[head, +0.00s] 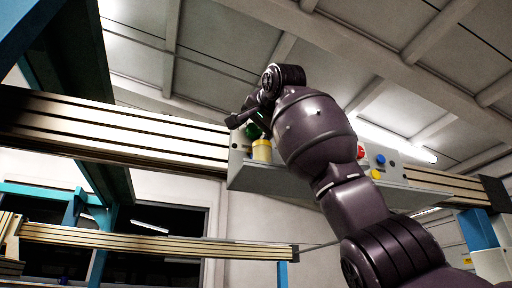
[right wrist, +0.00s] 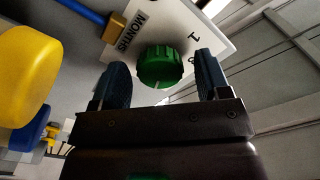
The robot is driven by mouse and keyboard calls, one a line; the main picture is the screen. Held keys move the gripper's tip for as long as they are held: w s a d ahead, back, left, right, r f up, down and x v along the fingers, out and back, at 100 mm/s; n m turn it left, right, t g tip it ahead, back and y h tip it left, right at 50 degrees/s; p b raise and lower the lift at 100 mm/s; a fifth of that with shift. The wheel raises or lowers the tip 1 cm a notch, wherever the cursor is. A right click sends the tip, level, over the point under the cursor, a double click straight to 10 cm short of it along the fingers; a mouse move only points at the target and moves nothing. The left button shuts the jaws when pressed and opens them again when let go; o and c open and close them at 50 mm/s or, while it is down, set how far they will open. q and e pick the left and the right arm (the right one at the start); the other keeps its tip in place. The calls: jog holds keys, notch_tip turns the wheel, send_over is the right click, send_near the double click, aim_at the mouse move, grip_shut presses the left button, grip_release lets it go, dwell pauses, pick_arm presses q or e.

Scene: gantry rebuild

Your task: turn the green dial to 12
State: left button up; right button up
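The green dial (right wrist: 160,66) shows in the right wrist view on a pale label plate (right wrist: 208,28) with dark lettering, seen rotated. A light pointer mark shows on the dial's lower edge; I cannot tell which number it points to. My right gripper (right wrist: 162,60) is open, one dark finger on each side of the dial, with a visible gap on both sides. In the head view the right gripper (head: 252,112) is at the left end of the grey panel, and the dial (head: 252,131) is partly hidden behind it. My left gripper is not in view.
Red (head: 360,152), blue (head: 380,159) and yellow (head: 376,174) knobs sit on the panel's right part. My right arm covers the panel's middle. A pale beam (head: 120,130) runs left of the panel.

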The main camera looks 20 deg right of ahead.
jog(key=s+b, duration=0.3)
jog(key=s, duration=0.7)
jog(key=shift+s+d, duration=0.2)
jog(key=shift+s, duration=0.2)
dwell(0.4)
